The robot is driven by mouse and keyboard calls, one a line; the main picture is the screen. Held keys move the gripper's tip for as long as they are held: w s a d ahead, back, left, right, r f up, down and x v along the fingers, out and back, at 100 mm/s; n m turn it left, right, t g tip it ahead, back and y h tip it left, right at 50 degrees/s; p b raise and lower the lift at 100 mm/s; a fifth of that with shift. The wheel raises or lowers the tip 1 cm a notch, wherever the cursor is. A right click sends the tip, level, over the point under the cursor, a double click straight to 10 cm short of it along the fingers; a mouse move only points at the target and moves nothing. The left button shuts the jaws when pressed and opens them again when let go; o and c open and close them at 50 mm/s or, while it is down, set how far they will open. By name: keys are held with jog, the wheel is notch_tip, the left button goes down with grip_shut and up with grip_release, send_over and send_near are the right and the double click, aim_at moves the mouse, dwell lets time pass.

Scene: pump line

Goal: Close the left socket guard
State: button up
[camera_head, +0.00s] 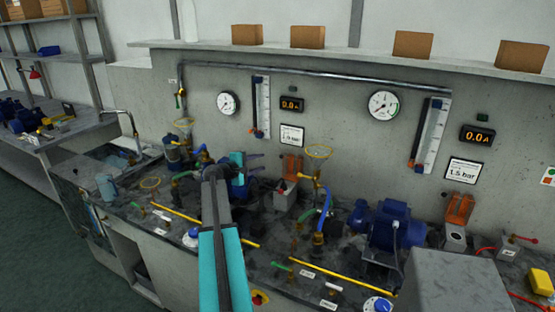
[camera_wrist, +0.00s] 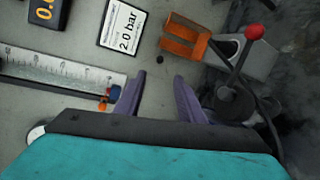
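The left socket guard (camera_head: 292,167) is an orange forked flap standing up against the wall, above the left grey socket box (camera_head: 284,200). In the wrist view the guard (camera_wrist: 184,40) lies beyond my fingers, toward the top, with its prongs meeting the grey box (camera_wrist: 250,55). The guard is raised, and the socket face is partly hidden by a lever. My gripper (camera_head: 256,163) is left of the guard, its fingers pointing toward the wall. In the wrist view my gripper (camera_wrist: 160,92) has its two purple fingers apart with nothing between them. It does not touch the guard.
A red-knobbed black lever (camera_wrist: 254,32) stands close to the box. The right orange guard (camera_head: 459,210) and blue pump motor (camera_head: 390,228) stand farther right. A gauge scale (camera_wrist: 60,70) is on the wall.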

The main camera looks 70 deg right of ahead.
jog(key=p, duration=0.4)
send_near(289, 166)
jog(key=w+d+r, duration=0.2)
jog(key=d+r, duration=0.2)
jog(key=shift+f+p+x, duration=0.25)
jog(key=shift+p+x, duration=0.05)
jog(key=shift+x, duration=0.95)
jog(key=shift+a, duration=0.1)
grip_shut()
